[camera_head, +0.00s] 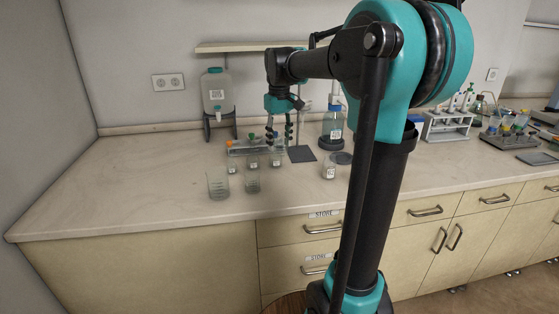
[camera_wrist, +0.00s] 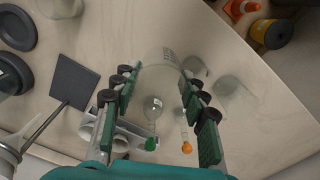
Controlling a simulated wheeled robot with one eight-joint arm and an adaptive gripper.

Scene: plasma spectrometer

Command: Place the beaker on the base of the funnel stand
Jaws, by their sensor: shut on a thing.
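My gripper (camera_head: 279,137) points down above the back of the counter, its fingers shut around the clear graduated beaker (camera_wrist: 163,62). In the wrist view the fingers (camera_wrist: 157,82) lie on either side of the beaker's glass; in the head view the beaker is hard to make out. The funnel stand's dark square base (camera_head: 302,154) lies on the counter to the right of my gripper, with a thin rod (camera_head: 298,128) rising behind it. The base also shows left of the fingers in the wrist view (camera_wrist: 74,82), with nothing on it.
Several glass vessels stand in front, including a larger beaker (camera_head: 218,185) and a smaller one (camera_head: 252,184). A labelled vessel (camera_head: 329,171) stands right of the base. A bottle (camera_head: 332,124) on a dark stand is behind it. A rack (camera_head: 240,152) lies left of my gripper.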

